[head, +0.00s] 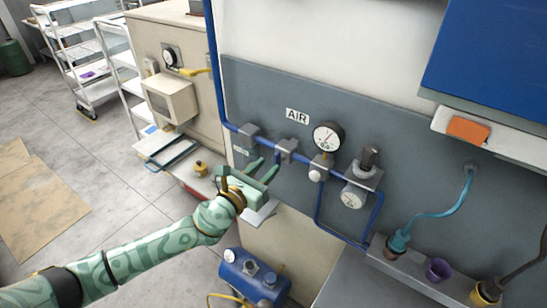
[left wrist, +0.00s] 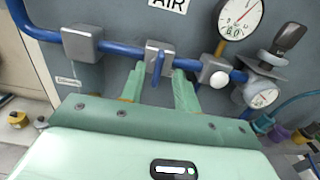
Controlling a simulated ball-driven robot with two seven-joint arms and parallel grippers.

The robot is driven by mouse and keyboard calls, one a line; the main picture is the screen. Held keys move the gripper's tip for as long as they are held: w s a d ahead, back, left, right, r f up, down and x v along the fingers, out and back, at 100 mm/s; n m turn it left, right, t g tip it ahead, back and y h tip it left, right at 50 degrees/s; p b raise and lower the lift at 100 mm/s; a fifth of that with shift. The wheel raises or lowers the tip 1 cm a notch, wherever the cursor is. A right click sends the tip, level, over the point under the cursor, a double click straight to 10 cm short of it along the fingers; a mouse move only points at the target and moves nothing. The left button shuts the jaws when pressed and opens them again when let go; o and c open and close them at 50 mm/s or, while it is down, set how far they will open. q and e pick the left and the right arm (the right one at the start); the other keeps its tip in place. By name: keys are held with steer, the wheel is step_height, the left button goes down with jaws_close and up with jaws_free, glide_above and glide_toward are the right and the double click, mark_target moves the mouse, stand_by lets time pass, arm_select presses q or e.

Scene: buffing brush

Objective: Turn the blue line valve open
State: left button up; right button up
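The blue line (head: 268,141) runs across a grey wall panel under an AIR label. Its valve is a grey block (head: 287,149) on the pipe, also in the left wrist view (left wrist: 153,49). A blue lever (left wrist: 158,68) hangs down from the block. My left gripper (head: 265,168) is open in front of the panel, just below the line. In the left wrist view, its two green fingers (left wrist: 158,86) point at the valve, one on each side of the lever, with gaps showing. I cannot tell how deep the lever sits between them. My right gripper is not in view.
A round gauge (head: 328,137), a white knob (head: 315,175) and a regulator (head: 362,176) sit right of the valve. Another grey block (head: 248,135) is on the pipe to the left. A blue compressor tank (head: 253,277) stands below. A grey bench (head: 375,285) is at lower right.

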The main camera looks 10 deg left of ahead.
mark_target(274, 159)
arm_select(q)
steer(key=x, duration=0.4)
steer(key=shift+w+f, duration=0.1)
steer(key=shift+w, duration=0.1)
steer(key=shift+s, duration=0.1)
jaws_close()
